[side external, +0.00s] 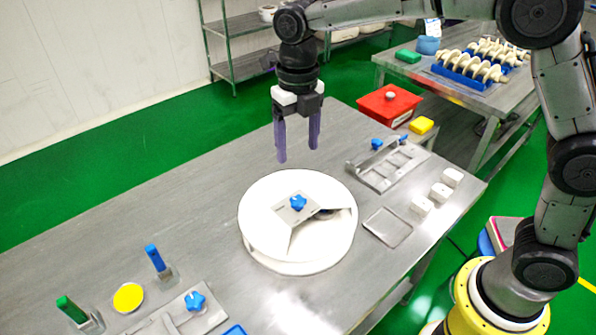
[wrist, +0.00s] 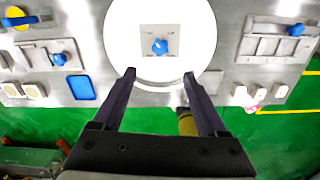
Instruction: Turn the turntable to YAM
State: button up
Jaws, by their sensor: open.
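The turntable is a round white disc (side external: 258,212) on the metal table; it also shows in the wrist view (wrist: 190,50). A grey plate (side external: 283,215) with a blue star-shaped knob (side external: 298,202) sits at its centre; the knob also shows in the wrist view (wrist: 160,46). A cut-out in the disc opens toward the right in the side view. No YAM lettering is legible. My gripper (side external: 298,155) points down, open and empty, above and behind the turntable, apart from it. Its two fingers show in the wrist view (wrist: 160,75), with the knob beyond and between them.
A metal fixture (side external: 385,168) with blue knobs and several white blocks (side external: 441,192) lie right of the turntable. A flat metal plate (side external: 388,227) lies nearer. Green (side external: 70,308) and blue (side external: 155,257) upright handles and a yellow disc (side external: 128,297) stand at front left. The table's back left is clear.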

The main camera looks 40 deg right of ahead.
aim_at(298, 199)
notch_tip(298, 199, down, 14)
jog(key=m, duration=1.2)
grip_shut()
dwell(1.4)
